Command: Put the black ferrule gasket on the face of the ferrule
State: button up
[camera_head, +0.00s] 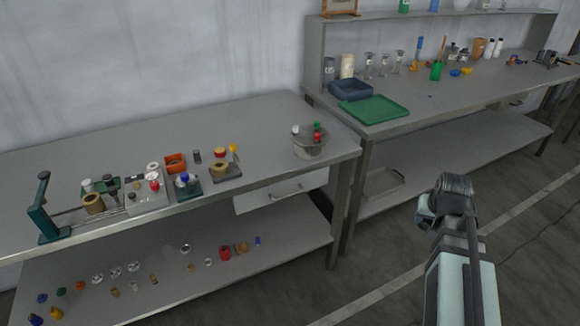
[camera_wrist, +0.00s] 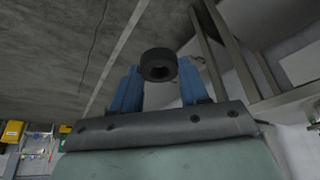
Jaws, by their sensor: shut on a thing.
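In the head view my arm stands at the lower right, over the floor and apart from both benches; the gasket cannot be made out there. A metal tank (camera_head: 309,149) with several coloured and dark fittings on top stands near the right end of the left bench. I cannot tell which part is the ferrule.
The left bench (camera_head: 255,125) carries a teal-ended stand (camera_head: 45,215), an orange bin (camera_head: 175,163) and several small parts. Its lower shelf (camera_head: 150,305) holds more loose parts. The right bench carries a green tray (camera_head: 374,109), a dark blue bin (camera_head: 350,89) and glassware. Open floor surrounds my arm.

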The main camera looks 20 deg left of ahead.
jog(key=w+a+r+n+g+y, duration=0.25)
jog(key=a+n, duration=0.55)
jog(key=a, duration=0.9)
jog(key=w+a+r+n+g+y, duration=0.1)
jog(key=w+a+n+y, duration=0.15)
jog(key=a+n, duration=0.95)
jog(key=s+a+r+n+g+h, duration=0.1)
jog(key=s+a+n, duration=0.3)
jog(key=a, duration=1.1)
jog(key=s+a+r+n+g+h, duration=0.2)
jog(key=a+n, duration=0.4)
jog(key=a, duration=0.9)
jog(key=s+a+r+n+g+h, duration=0.2)
jog(key=s+a+n, duration=0.4)
jog(key=a, duration=0.9)
jog(key=shift+s+r+g, duration=0.15)
jog(key=shift+r+g, duration=0.1)
jog(key=shift+r, duration=0.25)
jog(key=shift+s+a+f+n, duration=0.2)
jog(key=shift+a+n, duration=0.1)
jog(key=shift+a, duration=0.15)
jog(key=shift+f, duration=2.3)
jog(key=shift+f, duration=0.2)
jog(key=shift+f, duration=0.2)
